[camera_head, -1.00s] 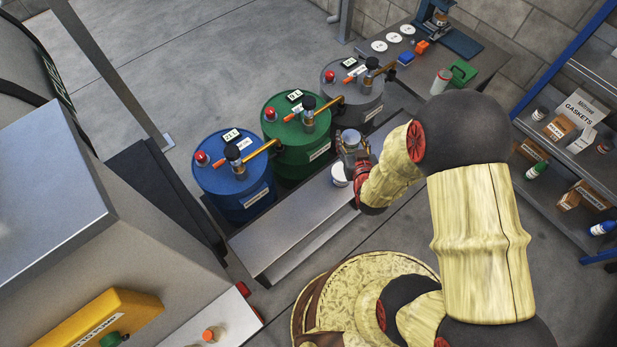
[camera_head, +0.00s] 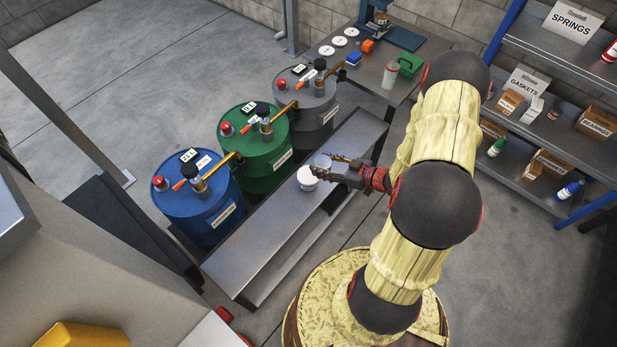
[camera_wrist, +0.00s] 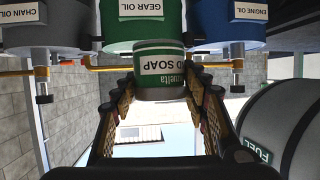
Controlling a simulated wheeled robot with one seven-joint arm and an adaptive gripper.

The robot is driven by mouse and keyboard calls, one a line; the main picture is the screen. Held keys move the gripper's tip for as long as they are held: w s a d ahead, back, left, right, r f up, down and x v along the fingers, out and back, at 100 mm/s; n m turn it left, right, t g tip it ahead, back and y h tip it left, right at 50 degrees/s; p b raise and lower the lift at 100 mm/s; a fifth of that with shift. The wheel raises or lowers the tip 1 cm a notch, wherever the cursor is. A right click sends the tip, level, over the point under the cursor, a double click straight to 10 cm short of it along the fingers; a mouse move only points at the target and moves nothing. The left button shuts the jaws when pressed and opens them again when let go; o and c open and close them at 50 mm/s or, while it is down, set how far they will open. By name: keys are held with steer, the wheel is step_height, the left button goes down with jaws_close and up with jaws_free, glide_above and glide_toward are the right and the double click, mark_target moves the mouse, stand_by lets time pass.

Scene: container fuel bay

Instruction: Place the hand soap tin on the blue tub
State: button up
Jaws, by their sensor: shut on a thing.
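The hand soap tin (camera_wrist: 160,72), green with a white label, is held between the fingers of my gripper (camera_wrist: 160,92) in the wrist view. In the head view my gripper (camera_head: 326,165) is over the steel bench, and the tin's grey top (camera_head: 322,161) shows between its fingers. A white-topped round tub (camera_head: 307,178) is on the bench just left of and below the gripper in the picture. Its side is mostly too small to judge for colour. A large blue drum (camera_head: 187,215) stands left of the bench.
A green drum (camera_head: 251,160) and a grey drum (camera_head: 310,118) stand beside the blue one, each with a pump and spout. The bench (camera_head: 250,250) is bare towards the lower left. A worktable (camera_head: 395,68) and stocked shelves (camera_head: 540,130) are behind and to the right.

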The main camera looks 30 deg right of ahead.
steer(key=s+d+f, duration=0.2)
steer(key=s, duration=0.2)
steer(key=b, duration=0.6)
glide_above(309, 175)
steer(key=shift+n+g+y, duration=0.3)
steer(key=shift+n+y, duration=0.1)
steer(key=f, duration=0.9)
steer(key=shift+s+f, duration=0.1)
steer(key=shift+s, duration=0.15)
steer(key=shift+w+f, duration=0.15)
steer(key=shift+w+f+b, duration=0.15)
steer(key=shift+f+b, duration=0.5)
steer(key=shift+f, duration=0.25)
steer(key=shift+w+f+b, duration=0.1)
steer(key=shift+f+b, duration=0.55)
steer(key=shift+f, duration=0.2)
steer(key=shift+f, duration=0.15)
steer(key=o, duration=1.3)
steer(key=shift+c, duration=0.2)
